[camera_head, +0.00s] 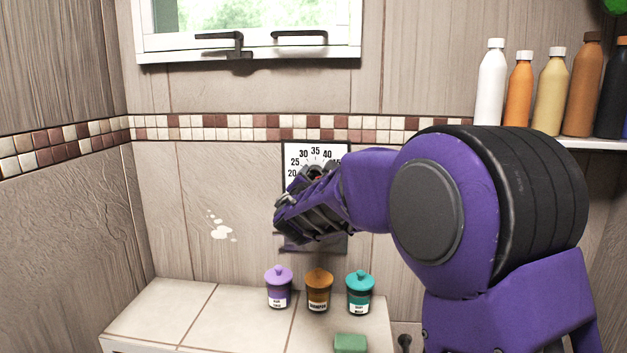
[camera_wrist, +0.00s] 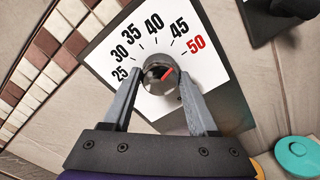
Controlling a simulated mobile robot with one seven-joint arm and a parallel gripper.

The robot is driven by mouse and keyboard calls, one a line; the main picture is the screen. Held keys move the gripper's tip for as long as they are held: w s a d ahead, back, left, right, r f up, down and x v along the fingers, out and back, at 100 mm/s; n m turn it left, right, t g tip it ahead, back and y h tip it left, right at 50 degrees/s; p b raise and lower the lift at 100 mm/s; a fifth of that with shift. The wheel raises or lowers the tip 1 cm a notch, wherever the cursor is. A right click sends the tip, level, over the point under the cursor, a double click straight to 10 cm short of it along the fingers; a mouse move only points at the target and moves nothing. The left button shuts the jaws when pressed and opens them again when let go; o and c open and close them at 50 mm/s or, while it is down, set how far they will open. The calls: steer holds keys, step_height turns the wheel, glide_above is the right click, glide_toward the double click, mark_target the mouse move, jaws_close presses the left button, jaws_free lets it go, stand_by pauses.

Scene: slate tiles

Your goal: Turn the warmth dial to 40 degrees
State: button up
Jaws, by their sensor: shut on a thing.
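The warmth dial's white scale plate (camera_head: 290,153) is on the tiled wall in the head view, partly covered by my arm and gripper. In the wrist view the plate (camera_wrist: 105,55) shows black numbers from 25 to 45 and a red 50. The round metallic knob (camera_wrist: 158,80) sits below the numbers. Its red pointer mark slants up and right, roughly toward the 50. My gripper (camera_wrist: 160,75) has one finger on each side of the knob and is shut on it. In the head view my gripper (camera_head: 312,182) reaches the plate from the right.
A purple jar (camera_head: 279,290), a brown jar (camera_head: 318,292) and a teal jar (camera_head: 359,295) stand on the tiled ledge (camera_head: 205,318) below the dial. A green block (camera_head: 350,342) lies in front. Several bottles stand on a shelf (camera_head: 585,143) at right. The ledge's left part is clear.

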steer(key=shift+n, duration=0.4)
steer(key=n+b, duration=0.1)
steer(key=n, duration=0.1)
steer(key=shift+n, duration=0.4)
steer(key=shift+n+b, duration=0.3)
steer(key=shift+n, duration=2.3)
steer(key=o, duration=1.4)
steer(key=shift+c, duration=0.2)
